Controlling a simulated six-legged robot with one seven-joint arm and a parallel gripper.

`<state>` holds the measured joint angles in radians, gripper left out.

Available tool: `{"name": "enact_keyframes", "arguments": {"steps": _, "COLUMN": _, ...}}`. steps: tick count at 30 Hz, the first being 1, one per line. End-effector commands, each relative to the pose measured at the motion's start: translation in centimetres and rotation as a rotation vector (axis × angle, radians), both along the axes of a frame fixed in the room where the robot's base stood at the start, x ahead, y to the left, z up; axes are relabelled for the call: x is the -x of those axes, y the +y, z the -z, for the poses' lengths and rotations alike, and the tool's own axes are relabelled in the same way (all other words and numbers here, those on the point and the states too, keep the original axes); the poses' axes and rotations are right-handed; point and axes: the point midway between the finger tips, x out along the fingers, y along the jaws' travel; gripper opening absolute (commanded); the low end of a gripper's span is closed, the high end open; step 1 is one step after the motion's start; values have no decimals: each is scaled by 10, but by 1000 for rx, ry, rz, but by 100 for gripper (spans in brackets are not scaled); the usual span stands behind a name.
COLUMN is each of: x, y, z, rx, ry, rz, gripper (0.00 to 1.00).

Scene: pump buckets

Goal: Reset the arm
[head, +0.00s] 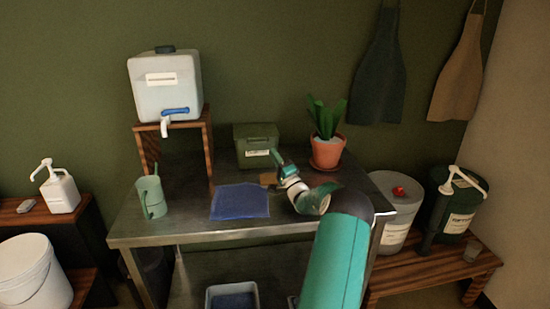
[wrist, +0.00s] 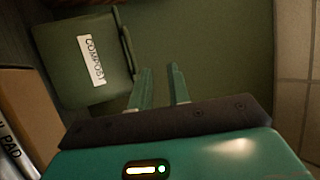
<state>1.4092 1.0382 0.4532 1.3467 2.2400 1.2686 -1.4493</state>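My arm reaches forward over the metal table (head: 180,222) from the lower right of the head view. My gripper (head: 276,156) is above the table, in front of the green lidded box (head: 250,139). In the wrist view my gripper (wrist: 160,72) shows two green fingers with a gap between them and nothing held. The green box (wrist: 68,76) shows there at upper left, labelled "COMPOST". I cannot tell the exact distance between the fingers and the box.
A water dispenser (head: 150,95) stands on a wooden stand at left. A green cup (head: 151,198), a blue cloth (head: 240,202) and a potted plant (head: 327,150) are on the table. Pump buckets (head: 395,205) (head: 455,210) stand at right. A white pump bottle (head: 60,192) is far left.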

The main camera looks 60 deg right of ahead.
Motion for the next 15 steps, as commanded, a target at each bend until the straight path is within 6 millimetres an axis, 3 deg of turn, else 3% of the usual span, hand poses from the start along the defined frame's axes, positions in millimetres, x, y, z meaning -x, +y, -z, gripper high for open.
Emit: {"name": "enact_keyframes", "arguments": {"steps": 15, "x": -3, "y": 3, "z": -1, "rx": 2, "ry": 3, "rz": -9, "gripper": 18}}
